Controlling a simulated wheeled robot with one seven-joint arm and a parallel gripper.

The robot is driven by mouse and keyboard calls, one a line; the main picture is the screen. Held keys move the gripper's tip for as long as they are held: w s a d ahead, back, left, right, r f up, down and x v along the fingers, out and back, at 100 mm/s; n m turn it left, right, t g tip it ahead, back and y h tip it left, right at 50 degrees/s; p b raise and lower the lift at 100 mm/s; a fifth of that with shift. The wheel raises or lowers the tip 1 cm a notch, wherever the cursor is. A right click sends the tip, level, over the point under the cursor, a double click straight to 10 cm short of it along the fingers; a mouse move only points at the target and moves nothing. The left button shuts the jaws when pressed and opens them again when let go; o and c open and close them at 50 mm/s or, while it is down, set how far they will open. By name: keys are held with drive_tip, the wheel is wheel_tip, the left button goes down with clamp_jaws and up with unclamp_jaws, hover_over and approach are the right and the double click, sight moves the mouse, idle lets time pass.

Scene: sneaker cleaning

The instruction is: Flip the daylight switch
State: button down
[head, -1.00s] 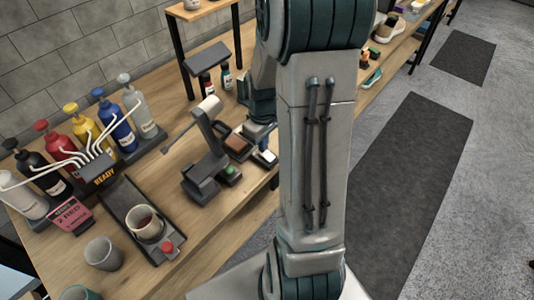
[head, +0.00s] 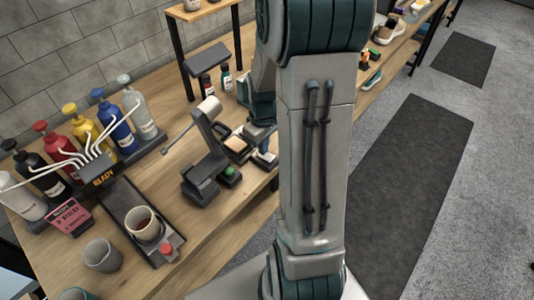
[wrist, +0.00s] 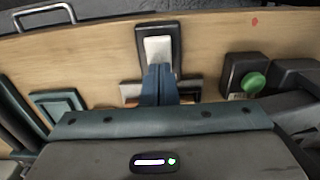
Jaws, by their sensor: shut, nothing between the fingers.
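The likely daylight switch is a white rocker (wrist: 157,48) in a dark upright housing, in the wrist view. No label on it can be read. My gripper (wrist: 158,72) is shut, with its blue fingertips together at the lower end of the white rocker. I cannot tell whether they touch it. The fingers hide the rocker's lower end. In the head view, the switch (head: 266,160) is a small pale patch near the bench's front edge, with my gripper over it and my arm beside it.
A green button (wrist: 253,83) on a dark block lies right of the switch in the wrist view. A grey lamp-like stand (head: 208,150) stands to the left in the head view. Pump bottles (head: 83,125), a tray with a cup (head: 144,224) and a grey cup (head: 102,255) are farther left.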

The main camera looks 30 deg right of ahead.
wheel_tip(320, 180, up, 7)
drive_tip(key=p, duration=0.4)
drive_tip(key=shift+f+p, duration=0.2)
drive_tip(key=shift+p, duration=0.1)
idle(0.3)
drive_tip(key=s+a+r+m+t, duration=0.3)
drive_tip(key=s+a+r+m, duration=0.1)
drive_tip(key=s+a+r, duration=0.8)
drive_tip(key=v, duration=0.3)
